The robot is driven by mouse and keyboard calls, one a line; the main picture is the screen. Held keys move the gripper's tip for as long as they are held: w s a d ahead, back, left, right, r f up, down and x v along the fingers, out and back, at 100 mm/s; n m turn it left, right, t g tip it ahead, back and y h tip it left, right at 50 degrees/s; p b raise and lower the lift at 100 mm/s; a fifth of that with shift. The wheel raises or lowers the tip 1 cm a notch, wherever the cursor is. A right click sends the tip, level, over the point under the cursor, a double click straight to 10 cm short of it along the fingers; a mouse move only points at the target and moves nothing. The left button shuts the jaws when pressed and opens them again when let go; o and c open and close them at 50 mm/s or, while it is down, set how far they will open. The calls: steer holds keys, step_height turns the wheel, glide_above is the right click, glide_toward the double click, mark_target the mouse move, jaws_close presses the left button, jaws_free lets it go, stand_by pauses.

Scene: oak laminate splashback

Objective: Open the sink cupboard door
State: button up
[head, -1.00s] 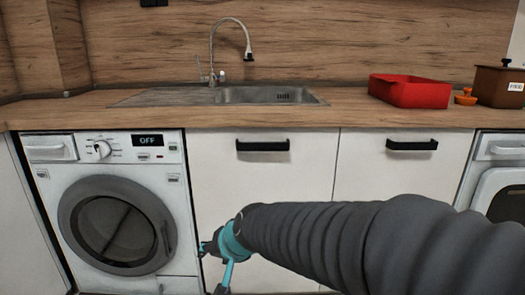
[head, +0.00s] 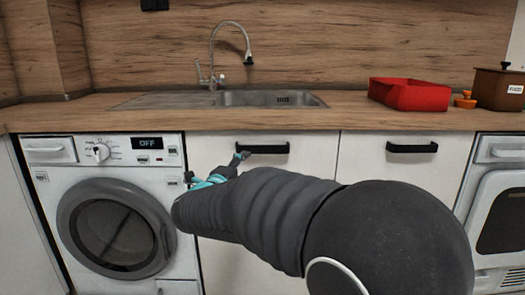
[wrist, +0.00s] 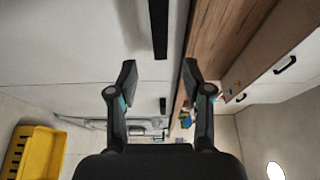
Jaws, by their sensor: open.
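The sink cupboard door (head: 310,195) is white, below the sink, and looks shut. Its black bar handle (head: 270,149) runs level near the door's top. My gripper (head: 214,168) is in front of the door's upper left, with one finger tip close to the handle's left end in the head view. I cannot tell whether they touch. In the wrist view my gripper (wrist: 158,75) is open and empty, its two dark fingers apart. A black bar, seemingly this handle (wrist: 158,28), lies at the top of that view, in line with the gap. My arm hides the door's lower part.
A washing machine (head: 115,235) stands left of the door. Another white cupboard door with a black handle (head: 412,148) is to the right. The wooden worktop (head: 60,115) runs above, with a red box (head: 410,94) on it. A yellow crate (wrist: 35,150) shows in the wrist view.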

mark_target(262, 150)
steer(key=p+x, duration=0.1)
steer(key=x, duration=1.2)
steer(key=shift+w, duration=0.4)
jaws_close()
steer(key=shift+s, duration=0.1)
